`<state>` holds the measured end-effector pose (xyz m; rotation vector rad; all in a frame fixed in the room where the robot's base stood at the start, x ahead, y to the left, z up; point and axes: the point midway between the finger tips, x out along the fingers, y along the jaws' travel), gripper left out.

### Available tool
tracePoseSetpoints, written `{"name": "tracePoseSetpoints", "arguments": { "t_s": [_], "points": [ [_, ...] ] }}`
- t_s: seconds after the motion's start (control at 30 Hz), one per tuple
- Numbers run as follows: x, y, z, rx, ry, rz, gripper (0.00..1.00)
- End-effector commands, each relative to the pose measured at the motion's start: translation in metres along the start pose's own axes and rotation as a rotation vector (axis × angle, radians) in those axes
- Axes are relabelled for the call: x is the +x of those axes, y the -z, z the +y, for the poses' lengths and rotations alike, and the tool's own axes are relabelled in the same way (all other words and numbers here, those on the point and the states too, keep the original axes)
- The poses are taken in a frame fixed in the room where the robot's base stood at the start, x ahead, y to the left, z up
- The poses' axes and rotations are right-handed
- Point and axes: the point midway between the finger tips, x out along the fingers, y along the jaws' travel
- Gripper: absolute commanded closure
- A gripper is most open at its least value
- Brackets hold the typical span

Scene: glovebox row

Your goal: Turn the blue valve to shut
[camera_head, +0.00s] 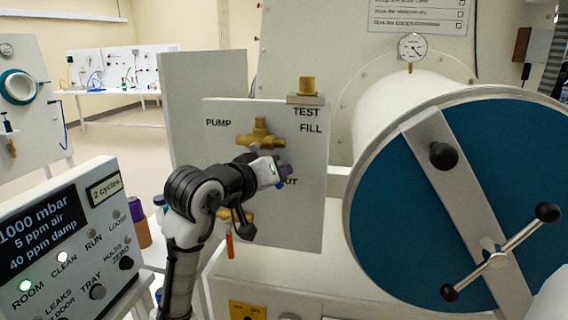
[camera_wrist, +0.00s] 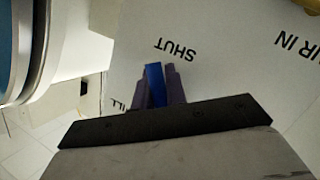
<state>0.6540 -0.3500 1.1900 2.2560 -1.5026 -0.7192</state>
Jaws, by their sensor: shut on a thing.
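The blue valve handle (camera_wrist: 155,84) shows in the wrist view as a narrow blue bar between the two greyish-purple fingers of my gripper (camera_wrist: 160,90). The fingers are shut on it. Its visible tip lies close to the printed word SHUT (camera_wrist: 176,47), which appears upside down. The rest of the valve is hidden behind my gripper. In the head view my gripper (camera_head: 284,172) is against the lower right part of the white valve panel (camera_head: 300,220), partly covering a label there.
Brass fittings (camera_head: 260,134) sit above my gripper on the panel, and an orange-red handle (camera_head: 229,245) hangs below. A large round blue door (camera_head: 400,220) with a bar handle (camera_head: 505,250) stands close on the right. A control box (camera_head: 65,240) with lamps and knobs is at left.

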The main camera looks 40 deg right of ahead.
Motion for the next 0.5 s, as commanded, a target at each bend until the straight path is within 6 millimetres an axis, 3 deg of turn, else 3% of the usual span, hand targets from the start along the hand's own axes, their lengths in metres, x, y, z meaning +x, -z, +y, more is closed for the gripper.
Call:
{"name": "tracePoseSetpoints", "arguments": {
  "t_s": [0.5],
  "points": [
    [-0.007,0.003,-0.028,0.385,0.161,-0.083,1.0]
  ]
}}
